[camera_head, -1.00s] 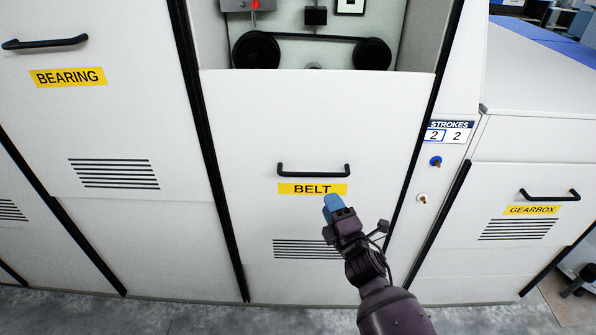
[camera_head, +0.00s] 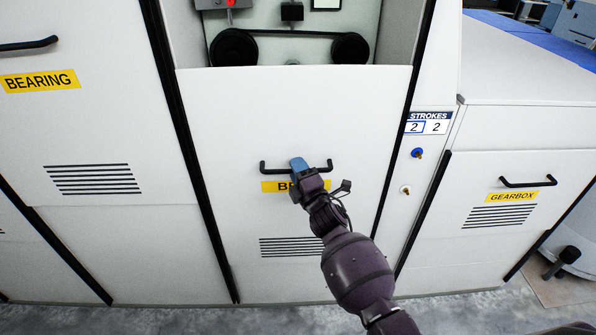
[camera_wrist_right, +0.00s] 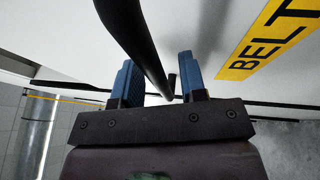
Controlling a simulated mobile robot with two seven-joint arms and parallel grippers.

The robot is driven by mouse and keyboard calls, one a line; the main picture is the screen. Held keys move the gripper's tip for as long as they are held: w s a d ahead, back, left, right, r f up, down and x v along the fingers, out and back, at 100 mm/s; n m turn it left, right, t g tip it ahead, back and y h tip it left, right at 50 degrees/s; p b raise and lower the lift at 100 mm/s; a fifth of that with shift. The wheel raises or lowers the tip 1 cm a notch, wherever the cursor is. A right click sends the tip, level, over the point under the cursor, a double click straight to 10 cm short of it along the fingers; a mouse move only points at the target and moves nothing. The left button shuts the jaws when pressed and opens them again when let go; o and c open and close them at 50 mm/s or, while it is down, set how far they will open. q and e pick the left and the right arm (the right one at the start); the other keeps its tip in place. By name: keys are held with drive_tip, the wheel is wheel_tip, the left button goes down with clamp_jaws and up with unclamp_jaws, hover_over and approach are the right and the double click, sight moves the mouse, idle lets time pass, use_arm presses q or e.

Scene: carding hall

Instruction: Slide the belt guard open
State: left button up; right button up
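The belt guard (camera_head: 295,115) is a white panel with a yellow BELT label, partly covered by my gripper in the head view. Its black handle (camera_head: 274,169) is a horizontal bar above the label. Above the panel's top edge is an opening showing a dark belt (camera_head: 290,34) over two pulleys. My right gripper (camera_head: 299,164) is at the middle of the handle. In the right wrist view, its blue fingers (camera_wrist_right: 158,78) are apart, with the handle bar (camera_wrist_right: 140,45) running between them and gaps beside it. My left gripper is not in view.
A BEARING panel (camera_head: 90,120) with its own handle is at the left. A GEARBOX panel (camera_head: 470,245) with a handle is at the right. A STROKES counter (camera_head: 428,123) reading 2 and 2 sits above a blue knob (camera_head: 417,153). Grey floor (camera_head: 210,318) lies below.

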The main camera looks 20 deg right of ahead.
drive_tip(key=shift+c, duration=0.2)
clamp_jaws()
drive_tip(key=shift+f, duration=0.1)
